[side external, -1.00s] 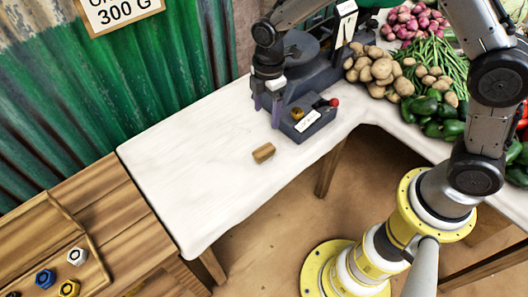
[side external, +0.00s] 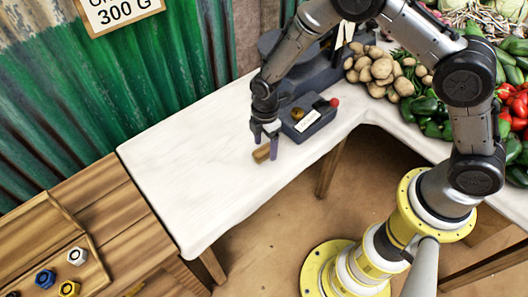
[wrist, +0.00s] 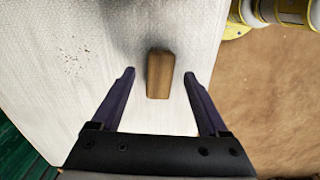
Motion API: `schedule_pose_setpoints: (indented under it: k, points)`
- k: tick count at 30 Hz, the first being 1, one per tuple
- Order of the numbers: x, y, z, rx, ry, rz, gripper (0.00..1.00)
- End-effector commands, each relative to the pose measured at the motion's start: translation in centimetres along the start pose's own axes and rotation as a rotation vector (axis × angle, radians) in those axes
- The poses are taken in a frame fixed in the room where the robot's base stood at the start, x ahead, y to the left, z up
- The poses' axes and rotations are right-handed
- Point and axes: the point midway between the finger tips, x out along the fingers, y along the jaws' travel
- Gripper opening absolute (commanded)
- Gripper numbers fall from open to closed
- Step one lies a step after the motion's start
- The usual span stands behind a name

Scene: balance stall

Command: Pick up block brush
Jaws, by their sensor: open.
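The block brush is a small brown wooden block (side external: 261,154) lying on the white cloth-covered table, left of the grey scale. It also shows in the wrist view (wrist: 160,74), lying between and slightly beyond my fingertips. My gripper (side external: 265,143) is open and above the block, with its purple fingers pointing down. In the wrist view the two fingers (wrist: 158,72) stand apart on either side of the block, with a gap on each side. In the side view the fingers hide part of the block. Nothing is held.
The grey scale (side external: 308,122) with a red knob stands just right of the block. Potatoes (side external: 372,68) and green peppers (side external: 425,112) lie farther right. The white table (side external: 190,160) is clear to the left. A wooden tray (side external: 88,233) holds several coloured hex weights at lower left.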

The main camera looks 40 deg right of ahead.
Motion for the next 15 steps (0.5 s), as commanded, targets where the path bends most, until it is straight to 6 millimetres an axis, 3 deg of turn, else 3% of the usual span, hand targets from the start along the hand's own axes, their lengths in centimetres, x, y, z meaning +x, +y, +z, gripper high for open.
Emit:
schedule_pose_setpoints:
  k: [4, 13, 15]
  points:
    - [1.8, 0.0, 0.0, 0.0, 0.0, -0.001, 0.78]
    - [2.1, 0.0, 0.0, 0.0, 0.0, 0.001, 0.78]
    - [2.1, 0.0, 0.0, 0.0, 0.0, 0.001, 0.65]
